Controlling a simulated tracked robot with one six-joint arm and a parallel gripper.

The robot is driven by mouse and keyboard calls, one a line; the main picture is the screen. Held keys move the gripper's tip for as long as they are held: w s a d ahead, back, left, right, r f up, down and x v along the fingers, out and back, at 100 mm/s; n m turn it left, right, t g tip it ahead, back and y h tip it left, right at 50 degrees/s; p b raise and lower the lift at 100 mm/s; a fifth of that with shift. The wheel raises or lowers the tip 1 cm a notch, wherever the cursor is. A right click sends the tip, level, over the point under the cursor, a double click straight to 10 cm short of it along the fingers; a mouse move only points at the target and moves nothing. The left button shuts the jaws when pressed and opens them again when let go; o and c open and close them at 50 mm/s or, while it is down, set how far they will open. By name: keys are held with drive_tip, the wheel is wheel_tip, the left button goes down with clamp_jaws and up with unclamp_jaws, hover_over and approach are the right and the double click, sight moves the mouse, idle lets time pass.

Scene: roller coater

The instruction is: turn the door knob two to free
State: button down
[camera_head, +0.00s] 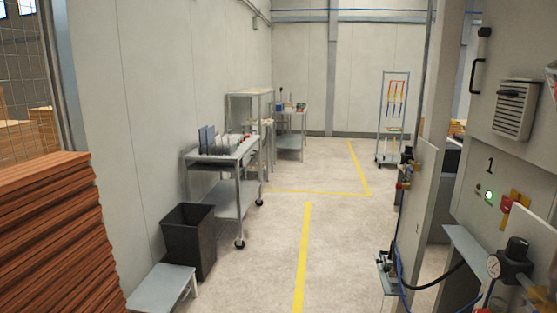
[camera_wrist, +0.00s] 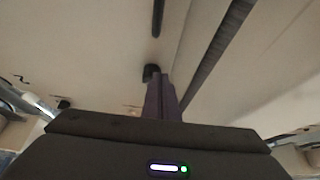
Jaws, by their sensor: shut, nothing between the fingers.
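In the wrist view my gripper (camera_wrist: 162,82) points up into the picture with its two dark fingers together and nothing held between them. Just beyond the fingertips is a small dark knob-like part (camera_wrist: 150,72) on a pale panel (camera_wrist: 100,45). I cannot tell whether the fingers touch it or whether it is door knob two. In the head view a grey cabinet (camera_head: 520,150) marked 1 stands at the right, with a black handle (camera_head: 480,58), a green light (camera_head: 488,196) and a red and yellow switch (camera_head: 510,204). No knob marked two can be made out, and my gripper is out of that view.
At the left are stacked brown boards (camera_head: 50,215), a black bin (camera_head: 189,238), a small step (camera_head: 163,287) and a trolley (camera_head: 235,150). The floor along the yellow line (camera_head: 302,260) is clear. A rack (camera_head: 393,115) stands far back.

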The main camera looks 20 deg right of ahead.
drive_tip(key=shift+w+a, duration=0.4)
drive_tip(key=shift+a, duration=0.45)
drive_tip(key=shift+w+a, duration=0.35)
drive_tip(key=shift+a, duration=0.5)
drive_tip(key=shift+f, duration=0.1)
